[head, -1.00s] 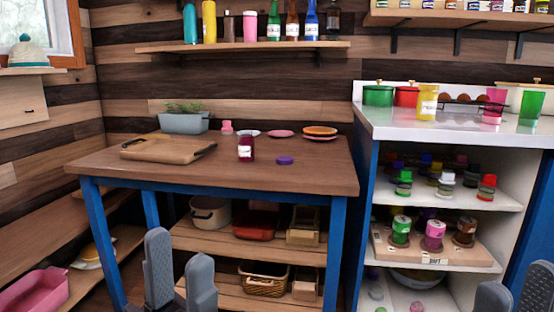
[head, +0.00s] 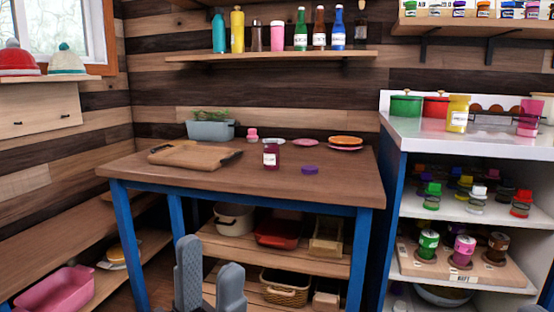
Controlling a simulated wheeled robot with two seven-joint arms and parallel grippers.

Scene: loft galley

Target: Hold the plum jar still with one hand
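The plum jar (head: 271,156) stands upright on the wooden table top, a dark purple jar with a white label. A purple lid (head: 310,170) lies on the table just right of it, apart from the jar. My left gripper (head: 208,275) is low in front of the table, well below and nearer than the jar. Its two grey fingers stand apart with nothing seen between them.
The blue-legged table (head: 225,182) also bears a cutting board (head: 192,154), a planter (head: 210,130), a pink bottle (head: 252,135) and plates (head: 345,142). A white shelf unit (head: 455,149) with several jars stands at right. The table front is clear.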

